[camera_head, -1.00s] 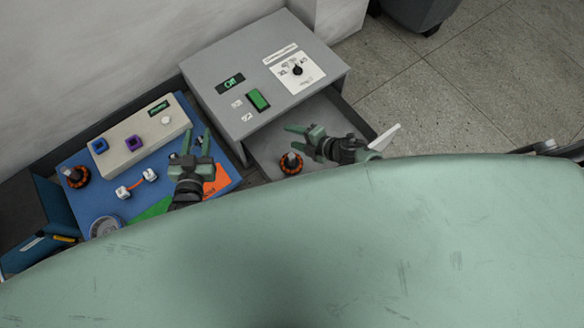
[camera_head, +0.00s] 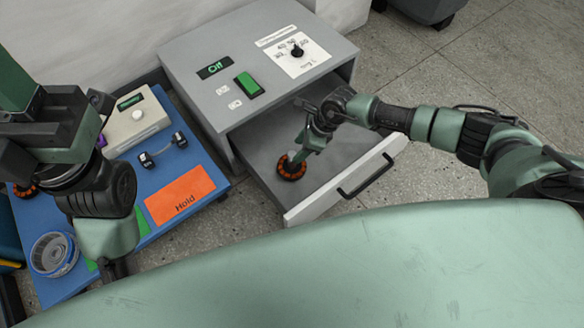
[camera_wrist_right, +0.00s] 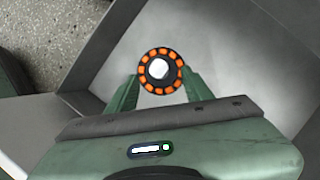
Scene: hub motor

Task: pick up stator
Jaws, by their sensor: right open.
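An orange-and-black ring-shaped stator (camera_head: 291,166) with a pale centre lies in the open grey drawer. My right gripper (camera_head: 304,150) reaches down into the drawer, its fingers just above and beside the stator. In the right wrist view, the stator (camera_wrist_right: 160,71) sits between and slightly beyond the two green fingertips of the open gripper (camera_wrist_right: 160,86). I cannot tell if they touch it. My left arm fills the left side of the head view, and its fingertips are not clearly visible.
The drawer (camera_head: 345,186) is pulled out of a grey box (camera_head: 225,90) with a green switch. A blue board (camera_head: 165,160) holds an orange "Hold" card (camera_head: 181,195), a connector piece (camera_head: 162,152) and a round grey part (camera_head: 54,254). A second orange-and-black ring is partly hidden behind my left arm.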

